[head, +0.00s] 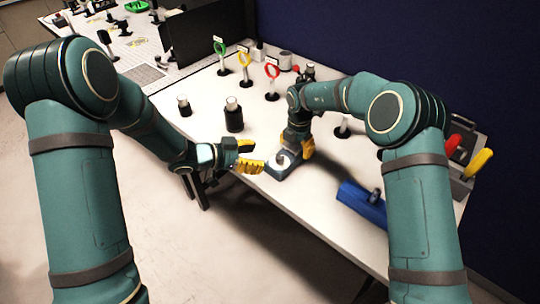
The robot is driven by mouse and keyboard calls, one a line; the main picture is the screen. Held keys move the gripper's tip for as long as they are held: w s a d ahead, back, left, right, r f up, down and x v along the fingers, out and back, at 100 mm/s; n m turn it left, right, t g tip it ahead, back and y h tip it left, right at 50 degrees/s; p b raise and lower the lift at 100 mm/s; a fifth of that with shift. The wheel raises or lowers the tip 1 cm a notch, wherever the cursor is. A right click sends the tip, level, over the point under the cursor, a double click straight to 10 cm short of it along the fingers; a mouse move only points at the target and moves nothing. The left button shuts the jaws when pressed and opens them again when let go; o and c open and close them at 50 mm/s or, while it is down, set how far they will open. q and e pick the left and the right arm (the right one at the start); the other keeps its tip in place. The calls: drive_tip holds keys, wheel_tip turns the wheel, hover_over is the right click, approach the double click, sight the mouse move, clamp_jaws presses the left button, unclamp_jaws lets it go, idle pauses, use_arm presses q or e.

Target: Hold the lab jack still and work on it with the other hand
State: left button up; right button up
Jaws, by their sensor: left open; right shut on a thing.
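The lab jack (281,171) is a low blue-grey block with a pale round top, standing at the front edge of the white table. My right gripper (299,150), with yellow fingers, is shut on the lab jack from its far right side. The gripper hides part of the jack. My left gripper (251,157) is open and empty, just left of the jack and apart from it, with its yellow fingertips pointing toward it.
On the table (330,200), a dark bottle (233,118) and a smaller one (184,107) stand behind my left gripper. A blue object (361,205) lies front right.

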sight(278, 157)
use_arm(q)
drive_tip(key=shift+v, duration=1.65)
drive_tip(key=shift+n+t+y, duration=0.7)
drive_tip(key=shift+n+t, duration=0.1)
drive_tip(key=shift+n, duration=0.1)
drive_tip(key=x, duration=0.8)
drive_tip(key=s+x, duration=0.1)
drive_tip(key=x, duration=0.2)
drive_tip(key=shift+w+d+f, duration=0.1)
drive_tip(key=shift+d+f, duration=0.1)
drive_tip(key=shift+d, duration=0.55)
clamp_jaws()
